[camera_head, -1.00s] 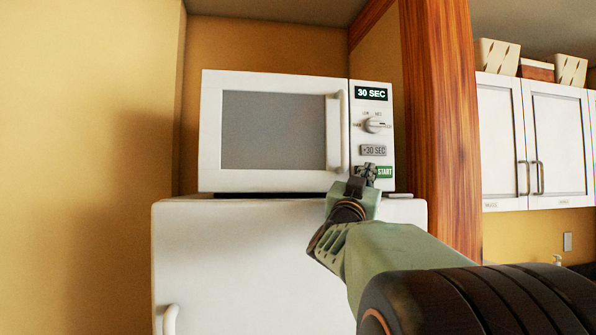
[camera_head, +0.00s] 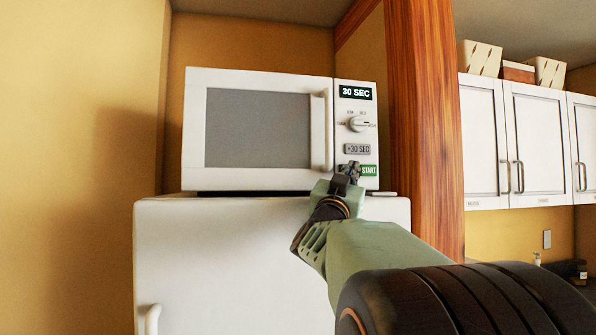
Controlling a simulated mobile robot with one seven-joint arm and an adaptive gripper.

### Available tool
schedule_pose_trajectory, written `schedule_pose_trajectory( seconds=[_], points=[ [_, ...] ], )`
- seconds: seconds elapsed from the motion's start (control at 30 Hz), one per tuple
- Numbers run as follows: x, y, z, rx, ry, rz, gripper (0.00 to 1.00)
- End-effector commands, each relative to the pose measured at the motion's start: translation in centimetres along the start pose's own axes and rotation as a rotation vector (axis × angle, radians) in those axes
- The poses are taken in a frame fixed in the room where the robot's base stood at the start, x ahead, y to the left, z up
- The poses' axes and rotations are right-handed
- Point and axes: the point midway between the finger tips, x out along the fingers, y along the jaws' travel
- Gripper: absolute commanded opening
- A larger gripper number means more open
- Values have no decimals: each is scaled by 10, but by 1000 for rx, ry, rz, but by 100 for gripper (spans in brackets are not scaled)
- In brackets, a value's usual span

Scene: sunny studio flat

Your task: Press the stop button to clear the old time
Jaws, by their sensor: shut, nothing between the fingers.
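A white microwave (camera_head: 190,135) stands on a white fridge (camera_head: 230,270). Its display (camera_head: 356,92) reads "30 SEC". Below it on the panel are a round dial (camera_head: 358,124), a grey "+30 SEC" button (camera_head: 357,149) and a green START button (camera_head: 369,171). My gripper (camera_head: 350,167) is shut and empty, with its tips at the lower panel just left of START. The spot left of START, where a stop button could be, is hidden behind the gripper. I cannot tell whether the fingertips touch the panel.
A wooden post (camera_head: 425,130) rises close to the right of the microwave. White wall cabinets (camera_head: 538,145) with boxes on top are farther right. The microwave door handle (camera_head: 321,130) sticks out just left of the panel. A plain yellow wall (camera_head: 70,150) is on the left.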

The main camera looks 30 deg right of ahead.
Motion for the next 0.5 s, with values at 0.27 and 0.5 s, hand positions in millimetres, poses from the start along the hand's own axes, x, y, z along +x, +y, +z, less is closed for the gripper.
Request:
schedule_pose_trajectory(
  seconds=[0.27, 0.5],
  points=[
    [-2, -3, -1, 3, 0, -6, 0],
    [-11, 4, -5, 2, 0, -5, 0]
  ],
)
